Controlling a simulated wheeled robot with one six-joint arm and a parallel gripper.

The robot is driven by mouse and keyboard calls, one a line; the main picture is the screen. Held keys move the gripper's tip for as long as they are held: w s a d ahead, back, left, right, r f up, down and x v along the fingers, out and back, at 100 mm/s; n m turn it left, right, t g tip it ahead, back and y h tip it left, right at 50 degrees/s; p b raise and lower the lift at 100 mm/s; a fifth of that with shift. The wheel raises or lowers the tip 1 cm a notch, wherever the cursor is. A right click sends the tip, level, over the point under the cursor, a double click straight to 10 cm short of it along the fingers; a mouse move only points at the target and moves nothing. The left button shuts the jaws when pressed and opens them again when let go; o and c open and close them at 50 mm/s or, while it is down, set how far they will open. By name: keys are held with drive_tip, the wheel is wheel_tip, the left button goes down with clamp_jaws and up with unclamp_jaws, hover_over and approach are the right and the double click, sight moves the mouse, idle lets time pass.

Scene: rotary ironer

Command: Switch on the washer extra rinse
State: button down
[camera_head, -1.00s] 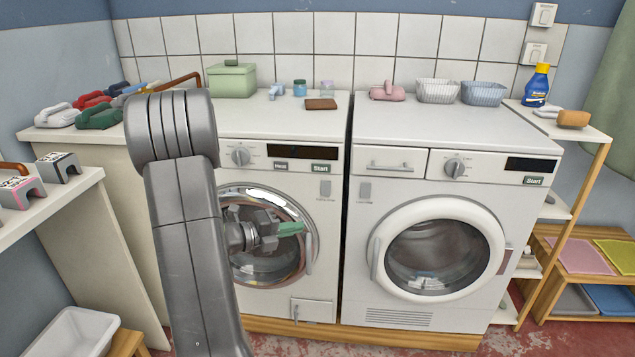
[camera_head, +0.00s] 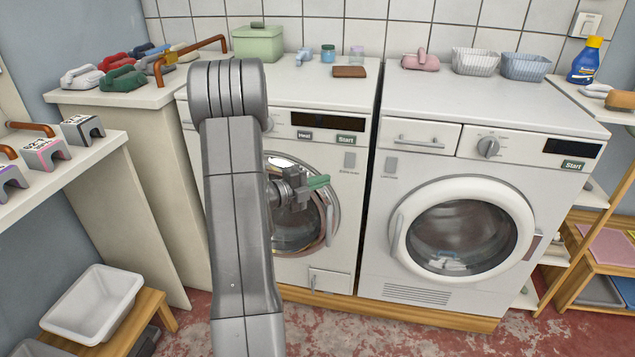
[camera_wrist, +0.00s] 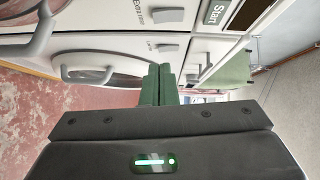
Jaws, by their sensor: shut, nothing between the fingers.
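The left machine (camera_head: 300,95), which I take to be the washer, has a round glass door and Heat and Start buttons. Its small grey switch (camera_head: 349,160) sits below Start, with a small label under it. In the wrist view this switch (camera_wrist: 166,15) is beside lettering that begins "EXTRA". I cannot tell whether it is on. My gripper (camera_head: 318,183) is shut and empty in front of the door, below and left of the switch in the head view. Its green fingers (camera_wrist: 158,85) appear apart from the switch in the wrist view.
The right machine (camera_head: 470,90) has a similar grey switch (camera_head: 391,164) close by. Door handles (camera_head: 329,226) stick out from both machines. A shelf (camera_head: 70,165) stands at left, with a white basin (camera_head: 93,303) below. Red floor is clear in front.

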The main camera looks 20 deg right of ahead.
approach(353, 166)
drive_tip(key=s+d, duration=0.2)
drive_tip(key=d, duration=0.1)
drive_tip(key=shift+w+d+f+b, duration=0.15)
drive_tip(key=shift+w+d+b, duration=0.15)
drive_tip(key=shift+w+d, duration=0.45)
drive_tip(key=shift+w+d+f+b, duration=0.1)
drive_tip(key=shift+w+d+b, duration=0.2)
drive_tip(key=shift+w+d, duration=0.45)
drive_tip(key=shift+w+a, duration=0.1)
drive_tip(key=shift+a, duration=0.05)
